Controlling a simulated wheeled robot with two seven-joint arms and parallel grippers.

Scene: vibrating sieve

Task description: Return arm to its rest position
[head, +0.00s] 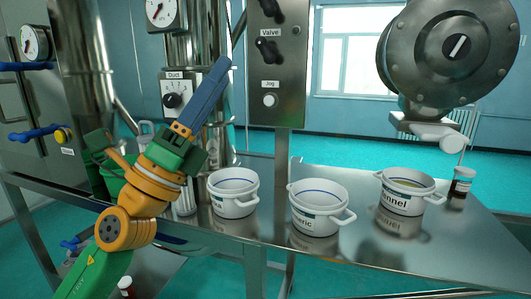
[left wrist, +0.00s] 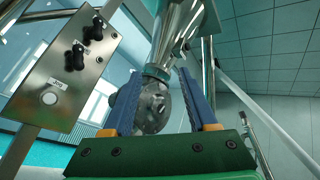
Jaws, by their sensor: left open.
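My left arm comes in from the left in the head view, orange and green. Its left gripper (head: 222,66) has blue fingers that point up and to the right, in front of the metal machine and beside the control panel. In the left wrist view the two blue fingers of the left gripper (left wrist: 158,75) stand apart with nothing held between them. A metal pipe (left wrist: 178,35) and a rounded grey part (left wrist: 153,108) show beyond the gap. My right gripper is not in view.
A steel table (head: 420,245) carries several white labelled pots, among them a left pot (head: 233,205), a middle pot (head: 312,222) and a right pot (head: 400,205). The control panel (head: 278,60) and a round metal housing (head: 450,50) rise behind.

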